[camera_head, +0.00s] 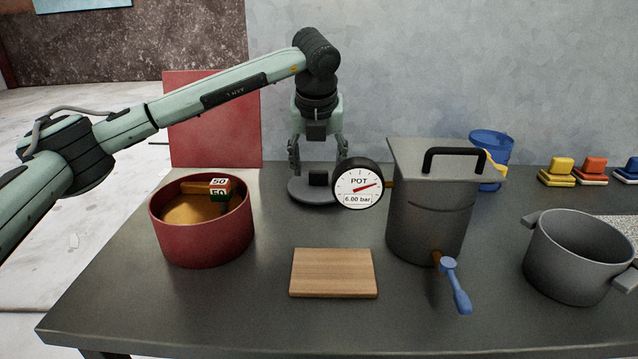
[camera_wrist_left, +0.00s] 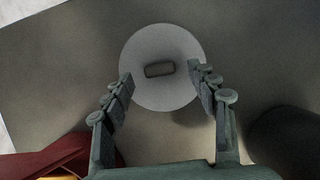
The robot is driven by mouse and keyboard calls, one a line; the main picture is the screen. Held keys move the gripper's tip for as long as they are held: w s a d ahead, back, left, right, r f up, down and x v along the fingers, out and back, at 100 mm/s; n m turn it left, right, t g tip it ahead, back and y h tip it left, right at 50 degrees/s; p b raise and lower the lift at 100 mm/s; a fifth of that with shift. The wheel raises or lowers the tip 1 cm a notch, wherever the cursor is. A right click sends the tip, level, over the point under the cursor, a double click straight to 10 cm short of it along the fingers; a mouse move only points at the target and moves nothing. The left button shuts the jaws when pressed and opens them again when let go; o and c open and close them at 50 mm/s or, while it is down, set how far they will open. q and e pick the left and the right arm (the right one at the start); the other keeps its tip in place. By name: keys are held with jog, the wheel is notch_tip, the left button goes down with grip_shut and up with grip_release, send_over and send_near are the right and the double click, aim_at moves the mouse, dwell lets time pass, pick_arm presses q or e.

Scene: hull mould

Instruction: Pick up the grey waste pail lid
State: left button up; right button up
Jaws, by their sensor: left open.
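The grey lid (camera_head: 308,193) is a round disc with a small dark block-shaped knob (camera_head: 318,177) on top. It lies on the dark table behind the pressure gauge, which hides part of its right side. In the left wrist view the lid (camera_wrist_left: 150,95) is a pale disc with its knob (camera_wrist_left: 159,69) near the middle. My left gripper (camera_head: 318,168) is open and points down above the lid. In the wrist view its fingertips (camera_wrist_left: 160,80) stand on either side of the knob, apart from it. My right gripper is in neither view.
A red tub (camera_head: 202,250) stands left of the lid. The POT gauge (camera_head: 358,185) and the grey pressure pot (camera_head: 430,215) with a blue-handled tap (camera_head: 455,285) stand to the right. A wooden board (camera_head: 333,273) lies in front. An open grey pot (camera_head: 575,265) stands far right.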

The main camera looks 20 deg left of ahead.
aim_at(318, 172)
pick_arm(q)
jog(key=shift+x, duration=1.2)
jog(key=c, duration=1.2)
jog(key=shift+c, duration=0.2)
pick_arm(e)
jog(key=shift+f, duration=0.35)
pick_arm(q)
jog(key=shift+r, duration=0.1)
jog(key=shift+r, duration=0.3)
notch_tip(318, 172, up, 9)
jog(key=shift+f+b, duration=0.2)
jog(key=shift+b, duration=0.15)
jog(key=shift+r, duration=0.5)
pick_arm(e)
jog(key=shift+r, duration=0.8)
